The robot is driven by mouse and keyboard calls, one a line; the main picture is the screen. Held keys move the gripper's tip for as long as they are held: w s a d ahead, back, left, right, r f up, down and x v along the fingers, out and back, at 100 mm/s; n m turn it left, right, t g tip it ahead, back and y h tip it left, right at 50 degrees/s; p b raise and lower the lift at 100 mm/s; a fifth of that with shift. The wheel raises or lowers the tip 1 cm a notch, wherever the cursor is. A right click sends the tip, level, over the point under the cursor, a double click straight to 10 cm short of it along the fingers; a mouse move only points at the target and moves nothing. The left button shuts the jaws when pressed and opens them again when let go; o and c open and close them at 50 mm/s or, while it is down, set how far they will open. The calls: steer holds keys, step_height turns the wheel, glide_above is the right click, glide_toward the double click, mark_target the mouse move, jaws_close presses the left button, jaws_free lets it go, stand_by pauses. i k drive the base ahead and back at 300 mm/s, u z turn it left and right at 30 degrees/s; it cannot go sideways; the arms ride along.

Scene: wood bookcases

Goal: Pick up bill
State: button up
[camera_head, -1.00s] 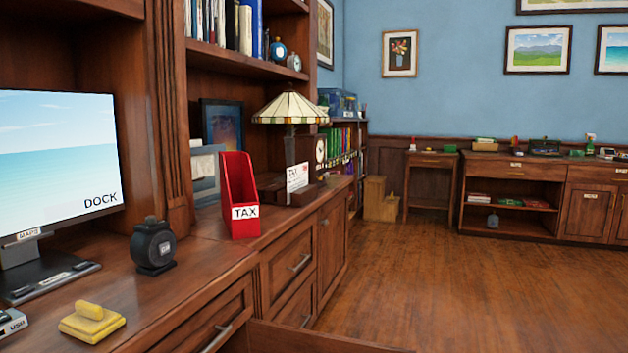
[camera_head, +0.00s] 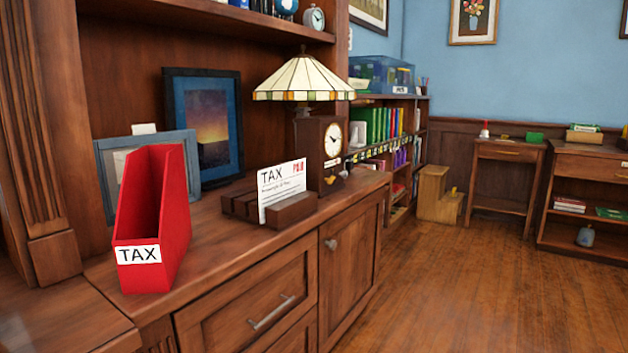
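A white paper marked TAX with a red stamp mark (camera_head: 281,188) stands upright in a dark wooden letter holder (camera_head: 240,206) on the cabinet top. It looks like the bill; the small print is too fine to read. A red file holder (camera_head: 178,222) labelled TAX stands to its left, nearer to me. Its inside is only partly visible and looks empty. My gripper is not in view.
A stained-glass lamp (camera_head: 303,80) and a wooden clock (camera_head: 318,153) stand just behind the letter holder. Picture frames lean behind the red holder. A drawer (camera_head: 247,305) below is shut. Open wooden floor (camera_head: 450,290) lies to the right.

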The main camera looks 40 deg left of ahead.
mark_target(280, 183)
steer(key=i, duration=1.45)
steer(key=u, duration=2.55)
steer(key=i, duration=0.15)
steer(key=z, duration=0.05)
